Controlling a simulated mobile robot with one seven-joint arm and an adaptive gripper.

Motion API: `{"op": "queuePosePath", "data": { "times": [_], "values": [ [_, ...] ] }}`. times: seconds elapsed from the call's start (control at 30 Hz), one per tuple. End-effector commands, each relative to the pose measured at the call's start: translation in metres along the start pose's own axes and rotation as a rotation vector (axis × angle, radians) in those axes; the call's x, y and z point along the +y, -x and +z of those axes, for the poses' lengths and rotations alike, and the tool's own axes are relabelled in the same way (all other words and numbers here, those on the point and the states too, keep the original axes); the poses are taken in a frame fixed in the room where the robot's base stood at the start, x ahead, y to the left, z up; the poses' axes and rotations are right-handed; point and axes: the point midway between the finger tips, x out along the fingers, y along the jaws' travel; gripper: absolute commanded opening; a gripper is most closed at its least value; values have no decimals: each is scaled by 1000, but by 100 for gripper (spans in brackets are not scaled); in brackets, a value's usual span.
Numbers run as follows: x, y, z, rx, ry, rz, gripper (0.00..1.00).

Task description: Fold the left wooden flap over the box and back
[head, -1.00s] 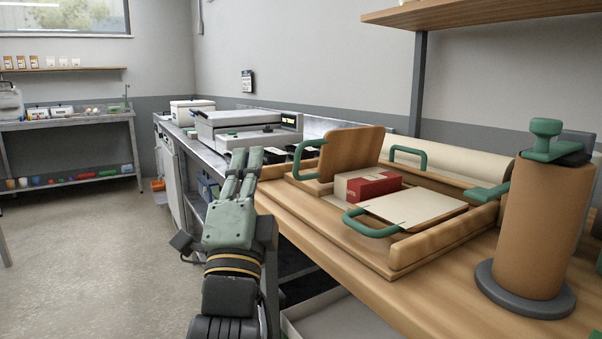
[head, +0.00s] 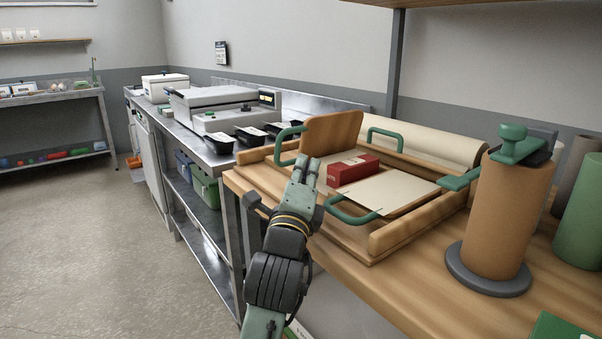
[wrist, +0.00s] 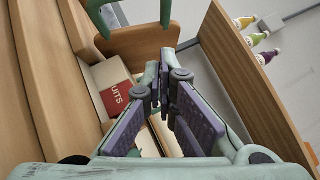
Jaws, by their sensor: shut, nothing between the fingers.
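The left wooden flap (head: 332,132) stands raised, close to upright, at the left of the wooden folding station. Its green handle (head: 281,148) is on the left side. In the wrist view the flap (wrist: 140,42) and handle (wrist: 98,20) are at the top. The red and cream box (head: 347,170) lies in the station right of the flap; it also shows in the wrist view (wrist: 116,95), partly behind my fingers. My gripper (head: 307,163) is shut and empty, in front of the flap and box. In the wrist view its fingertips (wrist: 158,78) meet, apart from the handle.
A cream panel (head: 395,192) with a green front handle (head: 350,217) lies flat right of the box. Another green handle (head: 386,135) stands behind. A tall brown paper roll (head: 505,220) is at right. Black trays (head: 250,134) sit on the steel counter at left.

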Motion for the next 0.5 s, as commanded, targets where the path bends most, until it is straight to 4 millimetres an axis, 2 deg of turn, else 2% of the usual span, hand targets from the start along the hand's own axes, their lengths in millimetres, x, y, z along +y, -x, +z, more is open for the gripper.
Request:
{"op": "queuePosePath", "data": {
  "times": [0.1, 0.2, 0.5],
  "values": [
    [-2, -26, 0, 2, 1, 1, 0],
    [-2, -37, 14, -3, 1, 1, 0],
    [-1, -51, 29, -1, 1, -1, 0]
  ]
}}
